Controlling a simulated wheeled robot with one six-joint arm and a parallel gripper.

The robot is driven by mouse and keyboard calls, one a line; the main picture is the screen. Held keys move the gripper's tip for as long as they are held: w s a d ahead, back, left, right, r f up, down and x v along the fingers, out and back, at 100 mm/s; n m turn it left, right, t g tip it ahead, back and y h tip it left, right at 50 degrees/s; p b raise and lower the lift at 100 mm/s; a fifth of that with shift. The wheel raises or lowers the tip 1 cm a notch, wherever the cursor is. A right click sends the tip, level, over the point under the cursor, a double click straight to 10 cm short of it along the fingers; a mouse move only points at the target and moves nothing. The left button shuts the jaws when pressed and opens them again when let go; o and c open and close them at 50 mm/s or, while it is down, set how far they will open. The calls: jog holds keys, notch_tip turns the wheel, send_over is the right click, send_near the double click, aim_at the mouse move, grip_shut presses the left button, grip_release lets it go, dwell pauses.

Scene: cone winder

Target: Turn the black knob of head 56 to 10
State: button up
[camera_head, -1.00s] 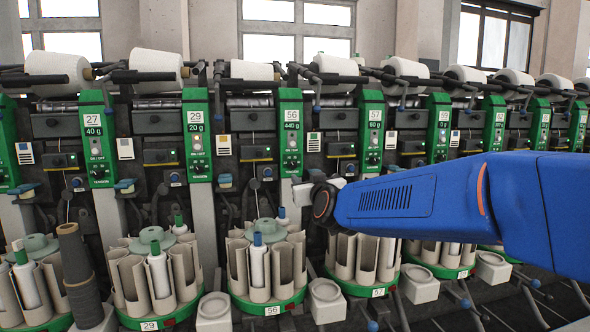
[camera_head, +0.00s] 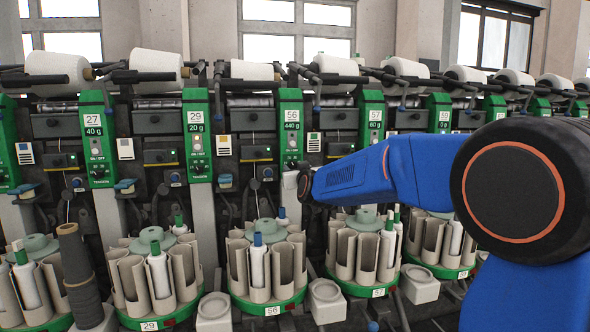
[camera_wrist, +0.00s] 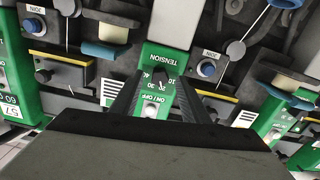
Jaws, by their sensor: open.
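My gripper (camera_wrist: 160,82) is open, with one dark finger on each side of the knob. I cannot tell whether the fingers touch it. In the head view my gripper (camera_head: 291,184) is at the panel's lower end.
The ON/OFF button (camera_wrist: 150,109) is between the fingers, nearer my wrist. Blue JOIN buttons (camera_wrist: 206,68) and other machine parts flank the panel. Below stands the head's bobbin magazine (camera_head: 265,294). The neighbouring panels of head 29 (camera_head: 197,135) and head 57 (camera_head: 374,126) stand either side.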

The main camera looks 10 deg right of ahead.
jog(key=shift+w, duration=0.45)
jog(key=c, duration=1.1)
jog(key=shift+o, duration=0.2)
jog(key=shift+n, duration=0.3)
jog(key=n, duration=0.9)
jog(key=shift+n, duration=0.3)
